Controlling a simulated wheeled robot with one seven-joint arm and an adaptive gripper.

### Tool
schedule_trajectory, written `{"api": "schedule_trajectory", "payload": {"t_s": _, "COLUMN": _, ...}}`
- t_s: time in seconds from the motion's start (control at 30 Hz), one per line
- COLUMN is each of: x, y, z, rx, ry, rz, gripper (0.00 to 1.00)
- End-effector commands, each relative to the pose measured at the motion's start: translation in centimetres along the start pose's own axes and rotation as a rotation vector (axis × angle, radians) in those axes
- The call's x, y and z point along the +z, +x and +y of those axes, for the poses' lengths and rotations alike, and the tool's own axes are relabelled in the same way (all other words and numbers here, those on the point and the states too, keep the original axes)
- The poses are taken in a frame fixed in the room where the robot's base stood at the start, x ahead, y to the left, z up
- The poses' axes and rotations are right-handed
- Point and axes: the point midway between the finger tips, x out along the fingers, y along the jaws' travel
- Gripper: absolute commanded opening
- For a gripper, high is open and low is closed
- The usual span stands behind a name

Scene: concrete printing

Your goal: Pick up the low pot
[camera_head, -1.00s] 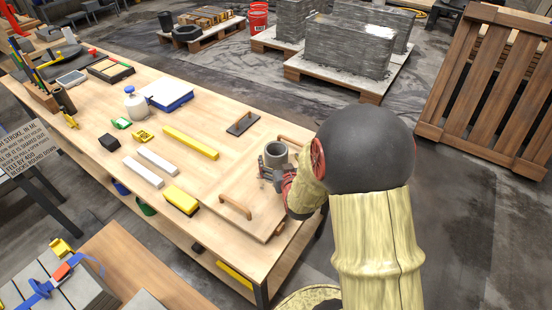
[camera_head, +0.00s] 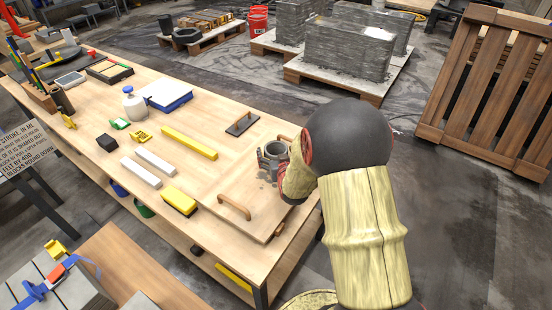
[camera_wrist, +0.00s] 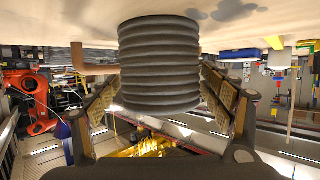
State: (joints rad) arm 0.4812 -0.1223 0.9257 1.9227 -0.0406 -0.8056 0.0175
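The low pot (camera_head: 276,151) is a dark grey, round, open-topped vessel. It stands upright at the right end of the workbench, on or beside a wooden board with handles. In the wrist view the ribbed pot (camera_wrist: 160,62) fills the middle, with the bench surface along the top of the picture. My gripper (camera_head: 270,163) is low at the pot, partly hidden by my wrist. In the wrist view the fingers of my gripper (camera_wrist: 160,88) are spread on both sides of the pot, their tips close to its walls. Firm contact does not show.
The wooden board (camera_head: 222,183) has a near handle (camera_head: 234,207) and a far one (camera_head: 285,139). A dark trowel-like tool (camera_head: 242,124), a yellow bar (camera_head: 189,142) and a yellow block (camera_head: 179,201) lie to the left. A wooden pallet (camera_head: 492,90) stands at the right.

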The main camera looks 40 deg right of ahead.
Motion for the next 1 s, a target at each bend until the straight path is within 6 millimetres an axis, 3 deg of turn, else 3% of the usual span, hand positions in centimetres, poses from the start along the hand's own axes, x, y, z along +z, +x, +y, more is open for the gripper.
{"api": "schedule_trajectory", "payload": {"t_s": 1.0, "x": 0.03, "y": -0.02, "z": 0.00, "rx": 0.000, "ry": 0.000, "rz": 0.000, "gripper": 0.20}}
